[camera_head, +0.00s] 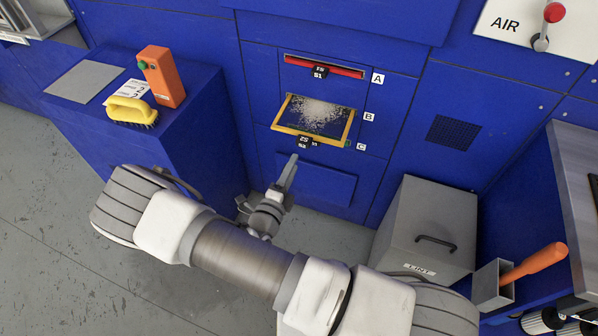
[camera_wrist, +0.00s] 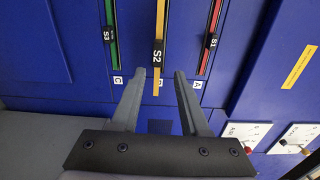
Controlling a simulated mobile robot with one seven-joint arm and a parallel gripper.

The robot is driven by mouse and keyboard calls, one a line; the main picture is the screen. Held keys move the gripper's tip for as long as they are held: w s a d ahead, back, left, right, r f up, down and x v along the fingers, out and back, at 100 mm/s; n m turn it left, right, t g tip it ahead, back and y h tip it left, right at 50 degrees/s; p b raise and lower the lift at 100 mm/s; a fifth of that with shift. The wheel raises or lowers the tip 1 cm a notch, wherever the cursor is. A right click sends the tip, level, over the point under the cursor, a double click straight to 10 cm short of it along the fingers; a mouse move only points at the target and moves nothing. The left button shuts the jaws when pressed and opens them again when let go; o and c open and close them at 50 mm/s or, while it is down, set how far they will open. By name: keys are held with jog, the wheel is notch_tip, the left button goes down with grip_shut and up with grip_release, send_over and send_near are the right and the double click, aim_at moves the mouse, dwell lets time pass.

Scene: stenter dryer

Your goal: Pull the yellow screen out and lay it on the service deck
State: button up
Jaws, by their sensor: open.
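The yellow screen (camera_head: 318,112) sticks partly out of the middle slot, B, of the blue machine front. Pale fluff lies on its mesh. In the wrist view its yellow edge (camera_wrist: 160,22) shows with a black S2 tab (camera_wrist: 158,57). My gripper (camera_wrist: 158,82) is open and empty. In the wrist view its fingers stand either side of the lower end of the yellow strip; I cannot tell the gap in depth. In the head view my gripper (camera_head: 284,178) is just in front of and below the screen's front edge. No surface is marked as the service deck.
The red screen (camera_head: 325,66) sits in slot A; the green one (camera_wrist: 113,40) is in slot C. A blue cabinet (camera_head: 178,118) at left holds a grey plate, a yellow brush and an orange device. A grey LINT bin (camera_head: 430,225) and a steel-topped bench (camera_head: 577,165) stand at right.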

aim_at(302, 146)
jog(key=shift+n+y, duration=0.3)
jog(key=shift+b+x, duration=1.55)
jog(key=shift+x, duration=3.7)
jog(key=shift+a+f, duration=0.15)
grip_shut()
jog(key=shift+f, duration=0.15)
jog(key=shift+s, duration=0.1)
